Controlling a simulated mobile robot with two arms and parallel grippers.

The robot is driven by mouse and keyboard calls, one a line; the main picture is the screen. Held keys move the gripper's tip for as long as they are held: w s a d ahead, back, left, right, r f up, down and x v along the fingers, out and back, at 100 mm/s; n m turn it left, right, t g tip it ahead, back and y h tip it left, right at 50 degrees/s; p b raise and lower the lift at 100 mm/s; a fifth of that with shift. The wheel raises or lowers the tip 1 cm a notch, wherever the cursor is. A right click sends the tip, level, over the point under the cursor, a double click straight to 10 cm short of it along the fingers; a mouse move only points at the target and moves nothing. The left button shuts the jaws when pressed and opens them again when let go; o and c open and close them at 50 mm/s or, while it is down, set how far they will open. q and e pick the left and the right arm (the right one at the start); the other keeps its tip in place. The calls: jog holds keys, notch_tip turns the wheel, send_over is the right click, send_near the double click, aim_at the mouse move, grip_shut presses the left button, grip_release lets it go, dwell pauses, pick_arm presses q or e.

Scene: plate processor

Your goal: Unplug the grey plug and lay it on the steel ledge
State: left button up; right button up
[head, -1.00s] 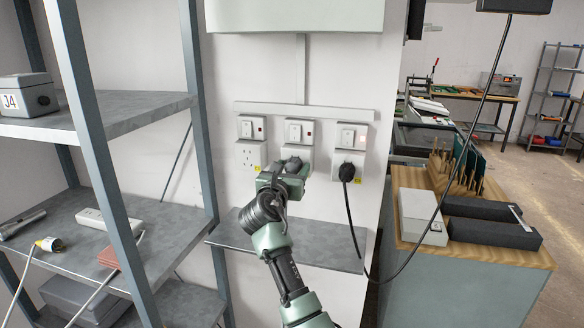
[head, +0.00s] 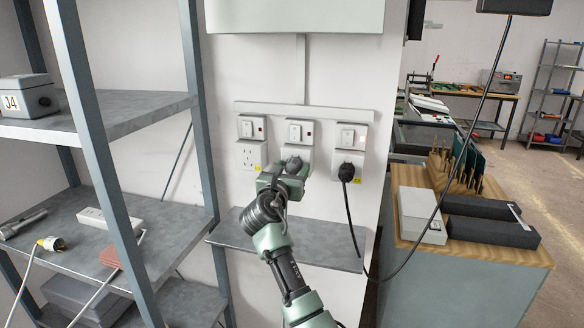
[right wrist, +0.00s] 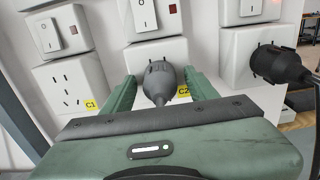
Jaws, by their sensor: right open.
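The grey plug (right wrist: 160,80) sits in the middle socket (right wrist: 158,52), near the C2 label, in the right wrist view. It also shows small in the head view (head: 293,164). My right gripper (right wrist: 160,92) is open, with one finger on each side of the plug; I cannot tell whether either finger touches it. In the head view my right gripper (head: 284,177) covers part of the middle socket. The steel ledge (head: 320,243) runs along the wall below the sockets, and its visible top is bare. My left gripper is not in view.
A black plug (head: 347,172) with a hanging cable fills the right socket. The left socket (head: 251,155) is empty. A grey metal rack (head: 95,140) stands at the left. A wood-topped cabinet (head: 410,215) with boxes stands at the right.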

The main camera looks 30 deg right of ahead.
aim_at(289, 173)
grip_shut()
dwell(0.3)
jog(key=shift+s+a+p, duration=0.15)
jog(key=shift+a+p, duration=0.1)
jog(key=shift+p, duration=0.15)
jog(key=shift+s+a+r, duration=0.1)
jog(key=shift+s+a, duration=0.25)
jog(key=shift+p+v, duration=1.9)
jog(key=shift+v, duration=0.35)
